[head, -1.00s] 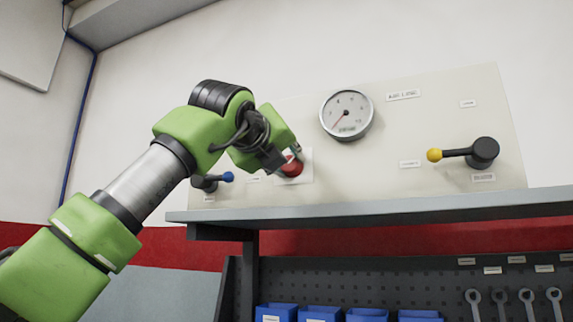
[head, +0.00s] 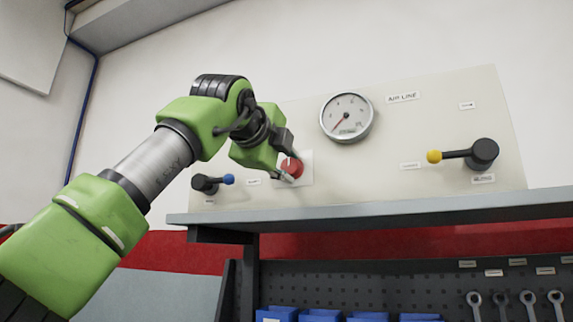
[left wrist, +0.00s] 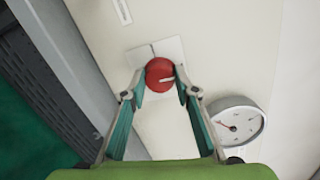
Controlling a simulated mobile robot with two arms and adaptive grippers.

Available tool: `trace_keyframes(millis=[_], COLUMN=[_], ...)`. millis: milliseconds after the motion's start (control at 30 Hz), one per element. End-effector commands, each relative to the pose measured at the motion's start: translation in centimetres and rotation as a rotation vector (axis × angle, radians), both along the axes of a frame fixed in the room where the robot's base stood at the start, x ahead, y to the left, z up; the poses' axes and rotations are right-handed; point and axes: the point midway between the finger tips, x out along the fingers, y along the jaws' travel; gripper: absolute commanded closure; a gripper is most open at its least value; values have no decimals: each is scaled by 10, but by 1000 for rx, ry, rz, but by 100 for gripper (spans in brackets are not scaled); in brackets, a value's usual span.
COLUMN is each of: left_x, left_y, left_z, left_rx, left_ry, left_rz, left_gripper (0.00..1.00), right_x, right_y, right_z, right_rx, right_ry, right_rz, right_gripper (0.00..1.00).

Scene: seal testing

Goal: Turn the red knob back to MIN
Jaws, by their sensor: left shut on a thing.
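The red knob (head: 292,168) sits on a pale square plate on the cream panel (head: 420,130), left of centre. It also shows in the left wrist view (left wrist: 159,74), with a white pointer line on its face. My left gripper (head: 289,172) is at the knob, with its fingertips on either side of it, shut on it. In the left wrist view the two fingers (left wrist: 163,92) reach the knob from both sides. The gauge (head: 346,117) has its red needle pointing to the lower left. The MIN label cannot be read. My right gripper is not in view.
A lever with a blue ball (head: 228,179) is left of the knob, close to my arm. A lever with a yellow ball (head: 434,157) is at the right. A grey shelf (head: 400,206) juts out below the panel, above blue bins (head: 320,315) and hanging wrenches (head: 500,298).

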Motion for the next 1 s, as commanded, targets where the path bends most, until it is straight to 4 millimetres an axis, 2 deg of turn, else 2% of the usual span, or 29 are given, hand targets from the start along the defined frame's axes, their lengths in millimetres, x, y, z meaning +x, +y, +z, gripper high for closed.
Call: trace_keyframes(millis=[600,633,700,1000], left_x=[0,0,0,0], left_y=[0,0,0,0], left_z=[-1,-1,-1,0], left_rx=[-44,-44,-43,-42], left_ry=[21,21,20,18], left_rz=[-1,-1,0,-1], left_gripper=[93,69,55,55], right_x=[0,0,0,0], right_y=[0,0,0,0], right_z=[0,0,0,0], right_rx=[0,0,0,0], right_ry=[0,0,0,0], right_rz=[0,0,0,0], right_gripper=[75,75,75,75])
